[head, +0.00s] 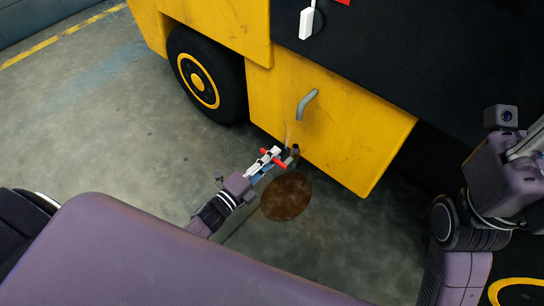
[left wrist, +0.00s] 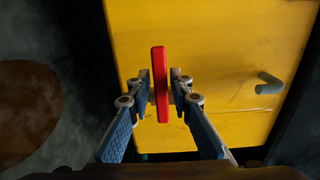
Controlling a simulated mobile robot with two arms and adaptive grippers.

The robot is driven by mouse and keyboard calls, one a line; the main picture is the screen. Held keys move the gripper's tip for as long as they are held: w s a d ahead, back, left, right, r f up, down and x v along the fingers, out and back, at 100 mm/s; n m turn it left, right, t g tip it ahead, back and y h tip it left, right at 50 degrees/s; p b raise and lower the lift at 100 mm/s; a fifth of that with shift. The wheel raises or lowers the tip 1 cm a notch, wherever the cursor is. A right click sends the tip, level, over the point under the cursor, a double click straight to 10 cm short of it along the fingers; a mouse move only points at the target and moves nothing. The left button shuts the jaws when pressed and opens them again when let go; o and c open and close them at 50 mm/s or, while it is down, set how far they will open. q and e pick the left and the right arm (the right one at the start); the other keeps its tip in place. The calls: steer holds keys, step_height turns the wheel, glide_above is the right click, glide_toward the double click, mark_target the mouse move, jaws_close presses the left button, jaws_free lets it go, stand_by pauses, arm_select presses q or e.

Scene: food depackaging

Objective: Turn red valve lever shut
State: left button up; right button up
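The red valve lever (left wrist: 160,85) stands nearly upright in the left wrist view, in front of a yellow panel. My left gripper (left wrist: 161,92) has one finger on each side of it, with narrow gaps showing; the fingers are partly apart. In the head view the lever (head: 273,157) shows as a short red bar at the tip of my left gripper (head: 278,158). The valve body behind the lever is mostly hidden. My right arm is at the right edge of the head view; its gripper fingers are not visible.
A yellow vehicle or machine (head: 370,130) with a grey handle (head: 307,104) and a black wheel (head: 205,75) stands just beyond the lever. A round brown patch (head: 287,197) lies on the floor below my left gripper. Open concrete floor lies to the left.

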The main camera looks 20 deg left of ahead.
arm_select(q)
steer(key=shift+o, duration=0.7)
steer(key=v, duration=1.2)
